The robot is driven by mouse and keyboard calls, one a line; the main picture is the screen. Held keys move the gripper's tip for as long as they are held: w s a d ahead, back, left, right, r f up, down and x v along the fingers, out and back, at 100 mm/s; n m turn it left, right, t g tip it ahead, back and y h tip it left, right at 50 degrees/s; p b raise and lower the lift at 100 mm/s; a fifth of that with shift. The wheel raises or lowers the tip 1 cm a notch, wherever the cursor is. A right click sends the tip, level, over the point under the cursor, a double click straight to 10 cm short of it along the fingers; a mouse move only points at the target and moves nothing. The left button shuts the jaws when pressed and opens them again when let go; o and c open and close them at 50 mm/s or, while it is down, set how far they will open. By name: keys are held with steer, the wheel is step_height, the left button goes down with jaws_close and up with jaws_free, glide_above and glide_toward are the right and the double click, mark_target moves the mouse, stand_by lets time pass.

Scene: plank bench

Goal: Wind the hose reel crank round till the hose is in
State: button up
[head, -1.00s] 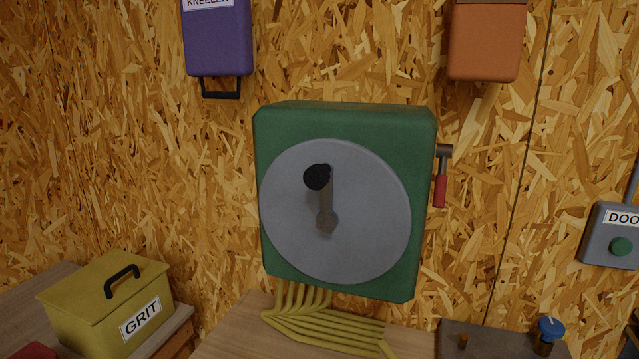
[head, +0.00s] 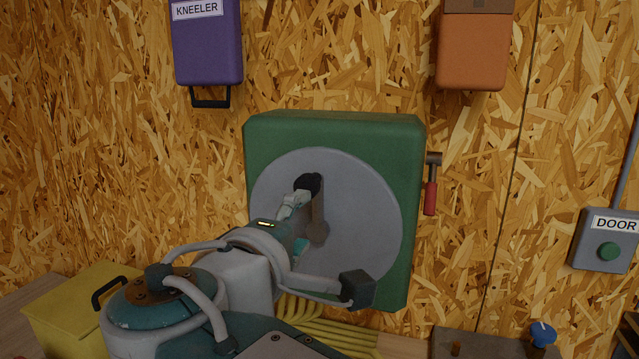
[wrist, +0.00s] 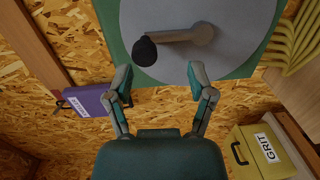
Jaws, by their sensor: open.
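The hose reel is a green box (head: 412,210) on the wall with a round grey disc (head: 368,215) on its front. Its crank arm (head: 317,215) points up from the hub, with a black knob (head: 309,183) at the top. In the wrist view the knob (wrist: 145,50) lies just beyond the fingertips, between their lines and nearer the left finger. My gripper (wrist: 158,78) is open and empty. In the head view my gripper (head: 297,201) reaches up to the knob; contact cannot be told. The yellow hose (head: 320,325) lies in folds below the reel, partly hidden by my arm.
A red-handled lever (head: 431,190) sticks out at the reel's right side. A yellow GRIT box (head: 65,310) stands at lower left. A purple KNEELER case (head: 208,50) and an orange case (head: 474,50) hang above. A grey DOOR button box (head: 590,252) is at right.

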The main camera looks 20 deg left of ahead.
mark_target(310, 184)
steer(key=shift+n+t+y, duration=0.3)
steer(key=shift+t+y, duration=0.1)
steer(key=w, duration=0.3)
steer(key=w+a+r, duration=0.1)
steer(key=w, duration=0.5)
steer(key=shift+w+a+r, duration=0.3)
steer(key=shift+w, duration=0.05)
jaws_close()
